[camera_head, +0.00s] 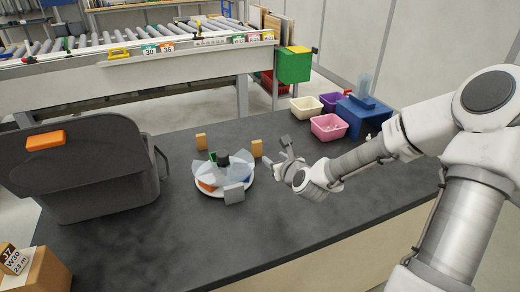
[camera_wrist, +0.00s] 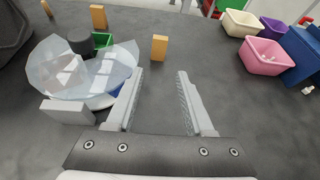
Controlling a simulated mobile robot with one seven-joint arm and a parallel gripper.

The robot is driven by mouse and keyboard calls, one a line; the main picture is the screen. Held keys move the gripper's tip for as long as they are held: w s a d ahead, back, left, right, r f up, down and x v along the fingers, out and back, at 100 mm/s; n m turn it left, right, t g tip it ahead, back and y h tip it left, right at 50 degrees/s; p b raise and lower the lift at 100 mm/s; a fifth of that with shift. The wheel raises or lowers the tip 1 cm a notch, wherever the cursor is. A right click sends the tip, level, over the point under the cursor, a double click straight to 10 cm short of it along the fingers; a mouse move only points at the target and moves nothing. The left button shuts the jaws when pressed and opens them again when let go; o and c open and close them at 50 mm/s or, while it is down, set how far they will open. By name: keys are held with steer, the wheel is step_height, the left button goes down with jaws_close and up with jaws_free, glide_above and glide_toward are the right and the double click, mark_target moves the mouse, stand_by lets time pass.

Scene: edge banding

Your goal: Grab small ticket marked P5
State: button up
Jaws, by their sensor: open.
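No marking P5 can be read in either view, so I cannot tell which thing is the ticket. Small tan upright pieces stand on the dark table around a round white holder (camera_head: 207,190) with clear fan-shaped panels. One tan piece (camera_head: 257,148) is right of the holder; it also shows in the wrist view (camera_wrist: 159,47), just beyond my fingertips. Another (camera_head: 201,141) stands behind the holder, also in the wrist view (camera_wrist: 98,16). Their faces look blank from here. My gripper (camera_head: 287,148) is open and empty above the table, right of the holder; its fingers spread in the wrist view (camera_wrist: 160,74).
A dark grey bin (camera_head: 95,190) stands at left and a labelled cardboard box (camera_head: 45,272) at front left. Pink (camera_head: 328,127), cream (camera_head: 306,110) and purple baskets sit back right beside a blue unit (camera_head: 364,112). A roller conveyor (camera_head: 150,45) runs behind. The front table is clear.

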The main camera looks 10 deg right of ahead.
steer(key=b, duration=0.2)
glide_toward(258, 146)
steer(key=shift+m, duration=0.3)
steer(key=x, duration=0.8)
steer(key=shift+w+a+f, duration=0.1)
steer(key=shift+w+f, duration=0.05)
steer(key=shift+w, duration=0.15)
jaws_close()
